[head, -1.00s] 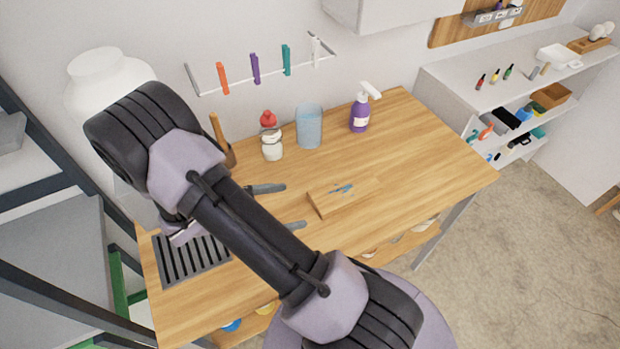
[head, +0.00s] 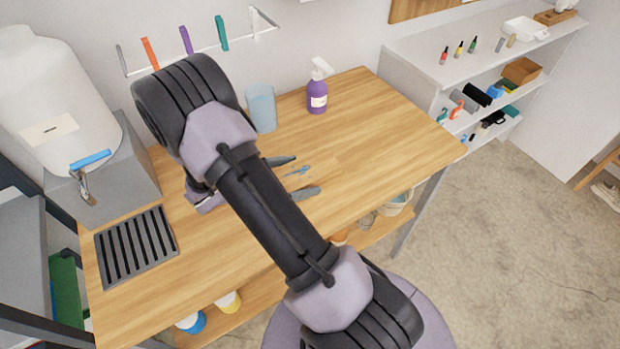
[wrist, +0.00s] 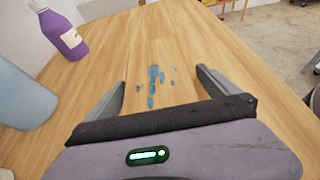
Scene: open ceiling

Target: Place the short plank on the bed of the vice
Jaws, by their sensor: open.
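My gripper (head: 306,176) is open over the wooden workbench (head: 370,150). Its two grey fingers point right across the bench, and they also show in the wrist view (wrist: 160,78). Blue marks (wrist: 155,85) lie on a wood surface between and just beyond the fingers, and they show in the head view (head: 298,171). Nothing is visibly gripped. No vice shows in these frames.
A purple spray bottle (head: 317,88) and a blue cup (head: 262,108) stand at the back of the bench. A white container with a tap (head: 50,100) and a dark drain grate (head: 137,246) are at left. The bench's right part is clear. Shelves (head: 480,60) stand beyond.

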